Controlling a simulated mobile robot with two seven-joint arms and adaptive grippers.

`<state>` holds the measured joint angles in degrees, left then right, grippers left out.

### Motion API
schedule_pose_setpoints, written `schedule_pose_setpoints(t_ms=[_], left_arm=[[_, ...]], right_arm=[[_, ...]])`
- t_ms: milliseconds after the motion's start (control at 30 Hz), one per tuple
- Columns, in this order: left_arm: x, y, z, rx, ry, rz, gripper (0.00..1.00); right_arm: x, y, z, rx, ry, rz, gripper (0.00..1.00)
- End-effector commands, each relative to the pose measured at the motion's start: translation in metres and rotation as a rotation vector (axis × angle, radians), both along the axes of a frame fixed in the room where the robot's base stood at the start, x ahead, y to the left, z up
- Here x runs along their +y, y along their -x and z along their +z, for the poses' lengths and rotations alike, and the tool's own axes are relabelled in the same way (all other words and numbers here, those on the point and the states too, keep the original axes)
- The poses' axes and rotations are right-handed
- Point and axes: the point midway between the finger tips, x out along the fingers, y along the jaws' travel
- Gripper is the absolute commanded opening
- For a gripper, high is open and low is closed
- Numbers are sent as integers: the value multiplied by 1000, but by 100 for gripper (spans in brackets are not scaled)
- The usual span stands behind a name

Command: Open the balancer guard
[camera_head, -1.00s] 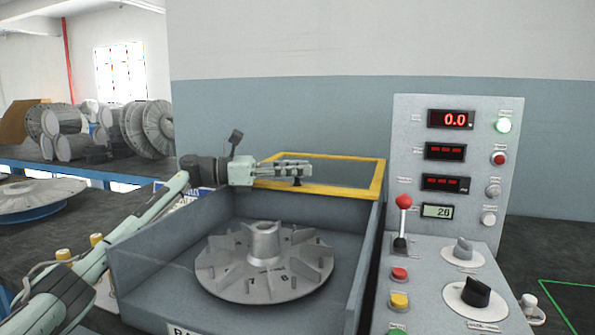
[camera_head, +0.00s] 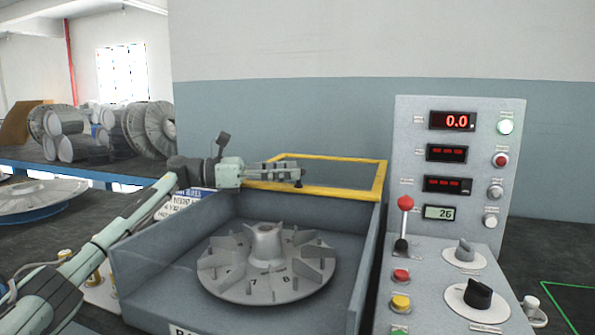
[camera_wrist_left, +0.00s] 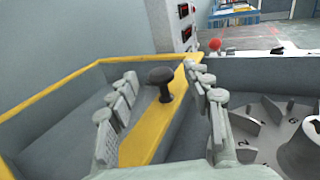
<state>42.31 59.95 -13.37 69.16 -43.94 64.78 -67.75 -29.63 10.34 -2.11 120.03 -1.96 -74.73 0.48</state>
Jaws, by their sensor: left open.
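The balancer guard (camera_head: 375,180) is a yellow frame around a see-through panel. It lies at the back of the grey balancer housing (camera_head: 180,262), and the bladed rotor (camera_head: 265,285) in front of it is uncovered. In the left wrist view, a black knob (camera_wrist_left: 160,80) stands on the guard's yellow front bar (camera_wrist_left: 147,135). My left gripper (camera_head: 298,173) is open at this bar. In its wrist view, the fingers (camera_wrist_left: 163,92) are on either side of the knob, with visible gaps. My right gripper is out of view.
The control panel (camera_head: 460,110) with a red-knobbed lever (camera_head: 404,215) and several buttons stands to the right. A bench (camera_head: 70,170) with metal rotors is at the left. A plain wall is behind the guard.

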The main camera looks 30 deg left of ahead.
Motion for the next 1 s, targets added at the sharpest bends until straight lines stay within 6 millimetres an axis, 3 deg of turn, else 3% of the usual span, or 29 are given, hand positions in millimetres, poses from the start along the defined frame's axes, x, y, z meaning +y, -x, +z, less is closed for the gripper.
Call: schedule_pose_setpoints(t_ms=[200,400,1000], left_arm=[[39,31,-1,3,-2,4,50],[62,50,-1,2,-1,2,50],[70,57,0,-1,-1,0,50]], right_arm=[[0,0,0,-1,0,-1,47],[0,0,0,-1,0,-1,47],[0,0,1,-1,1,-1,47]])
